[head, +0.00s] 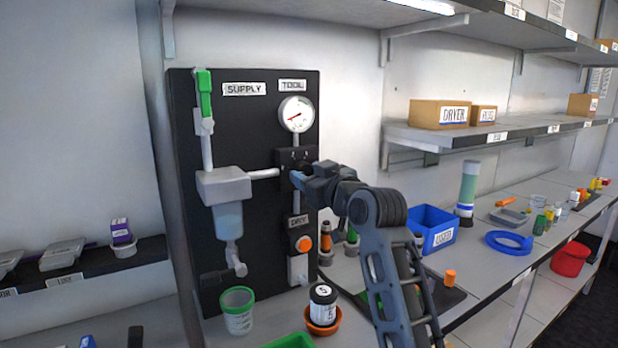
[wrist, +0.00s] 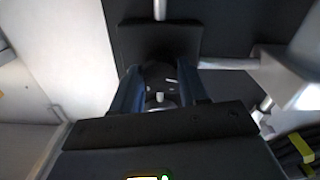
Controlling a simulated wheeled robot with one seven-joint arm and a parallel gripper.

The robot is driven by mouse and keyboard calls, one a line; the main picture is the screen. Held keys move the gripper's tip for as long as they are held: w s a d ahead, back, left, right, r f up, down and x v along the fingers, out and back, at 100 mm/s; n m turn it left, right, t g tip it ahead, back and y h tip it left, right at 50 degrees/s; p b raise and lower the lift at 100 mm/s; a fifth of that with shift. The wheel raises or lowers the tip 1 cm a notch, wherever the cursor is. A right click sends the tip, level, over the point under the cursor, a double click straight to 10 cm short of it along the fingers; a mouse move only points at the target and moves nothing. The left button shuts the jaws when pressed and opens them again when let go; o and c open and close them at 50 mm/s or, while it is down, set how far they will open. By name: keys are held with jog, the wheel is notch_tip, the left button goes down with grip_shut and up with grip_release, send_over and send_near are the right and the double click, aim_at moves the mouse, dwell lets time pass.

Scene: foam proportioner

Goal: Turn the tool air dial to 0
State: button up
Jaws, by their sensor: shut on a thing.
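The tool air dial shows in the wrist view as a dark round knob (wrist: 160,76) with a small white mark. My gripper (wrist: 160,98) has its blue fingers on both sides of the knob and is shut on it. In the head view my gripper (head: 298,178) reaches the black regulator block (head: 296,157) on the panel and hides most of the knob. The round white gauge (head: 296,113) under the TOOL label has a red needle; its numbers are too small to read.
The dark panel (head: 258,95) also carries a green-handled supply valve (head: 204,93), a filter bowl (head: 228,220) and an orange button (head: 304,244). A green-rimmed cup (head: 237,311) and a labelled jar (head: 323,304) stand below. A blue bin (head: 432,230) is right of my arm.

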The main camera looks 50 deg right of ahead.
jog(key=shift+f, duration=0.2)
jog(key=o, duration=1.1)
jog(key=shift+r, duration=0.15)
jog(key=shift+c, duration=0.2)
jog(key=b+v, duration=0.1)
jog(key=v, duration=0.6)
jog(key=shift+s, duration=0.4)
jog(key=shift+a, duration=0.15)
